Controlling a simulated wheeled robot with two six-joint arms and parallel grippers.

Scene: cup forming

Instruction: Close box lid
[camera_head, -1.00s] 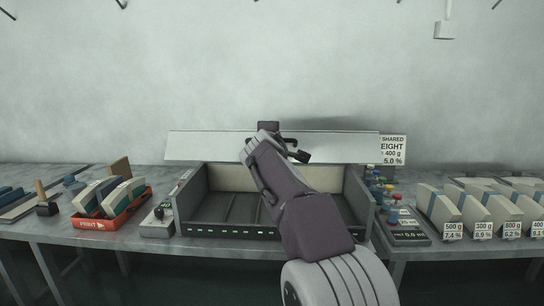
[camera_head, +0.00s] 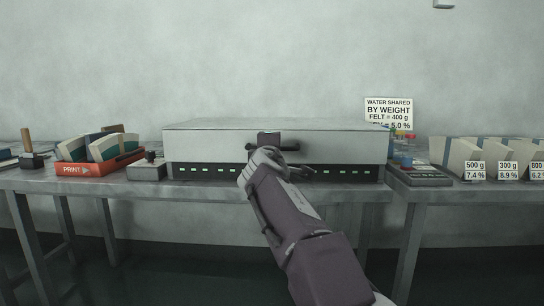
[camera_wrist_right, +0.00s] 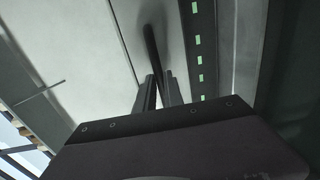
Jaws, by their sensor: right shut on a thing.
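The box (camera_head: 205,170) sits on the table, a dark base with a row of green lights along its front. Its light grey lid (camera_head: 200,143) is down over the base, and the inside is hidden. A dark handle (camera_head: 295,148) is on the lid's front face. My right gripper (camera_head: 268,150) is at the handle, in front of the box. In the right wrist view, the fingers (camera_wrist_right: 158,92) are shut on the dark bar of the handle (camera_wrist_right: 150,45), and the lights of the base show beside it. My left gripper is not in view.
A red tray (camera_head: 75,169) with blocks and a small grey device (camera_head: 147,170) stand left of the box. A scale (camera_head: 420,176) and several labelled blocks (camera_head: 460,155) stand to the right. A sign (camera_head: 388,113) is behind.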

